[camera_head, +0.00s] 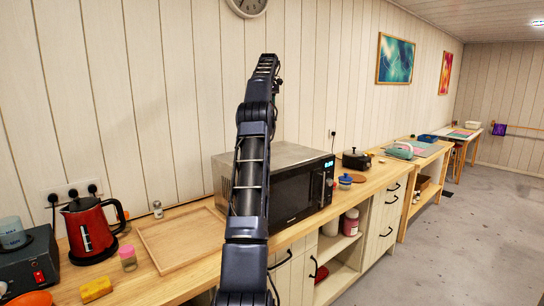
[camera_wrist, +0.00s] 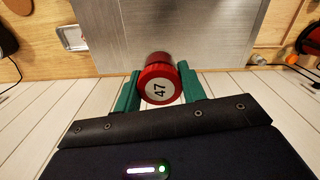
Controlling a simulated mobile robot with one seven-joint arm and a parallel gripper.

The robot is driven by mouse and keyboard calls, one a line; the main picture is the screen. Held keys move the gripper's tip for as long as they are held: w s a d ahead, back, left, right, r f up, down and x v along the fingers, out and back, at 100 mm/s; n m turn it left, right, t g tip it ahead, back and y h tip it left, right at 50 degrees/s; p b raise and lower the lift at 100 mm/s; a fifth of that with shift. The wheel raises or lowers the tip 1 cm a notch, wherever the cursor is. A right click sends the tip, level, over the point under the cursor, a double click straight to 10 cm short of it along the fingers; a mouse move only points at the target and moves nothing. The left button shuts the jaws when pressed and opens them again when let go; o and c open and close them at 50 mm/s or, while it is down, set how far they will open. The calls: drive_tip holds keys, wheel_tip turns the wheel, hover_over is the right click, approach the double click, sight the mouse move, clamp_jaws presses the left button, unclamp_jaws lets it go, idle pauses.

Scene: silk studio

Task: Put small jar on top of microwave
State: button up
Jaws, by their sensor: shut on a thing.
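The small jar (camera_wrist: 158,85) shows in the wrist view as a round red lid marked 47. My gripper (camera_wrist: 157,88) is shut on it, with a green finger on each side. The microwave (camera_wrist: 175,30) has a flat grey metal top, seen from above behind the jar, near its wall-side edge. I cannot tell whether the jar touches the top. In the head view the microwave (camera_head: 313,196) stands on the counter, partly hidden by my raised arm. The jar and my gripper cannot be made out there.
Left of the microwave lie a wooden board (camera_head: 180,240) and a red kettle (camera_head: 90,230). A black pot (camera_head: 357,160) and a blue jar (camera_head: 345,181) stand to its right. The wall is close behind. The visible microwave top holds no other object.

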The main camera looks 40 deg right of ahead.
drive_tip(key=shift+s+d+r, duration=0.45)
drive_tip(key=shift+s+r, duration=0.1)
drive_tip(key=shift+s, duration=0.25)
drive_tip(key=shift+f, duration=0.15)
wheel_tip(320, 180, down, 20)
drive_tip(key=shift+r, duration=0.25)
drive_tip(key=shift+f, duration=0.1)
drive_tip(key=o, duration=1)
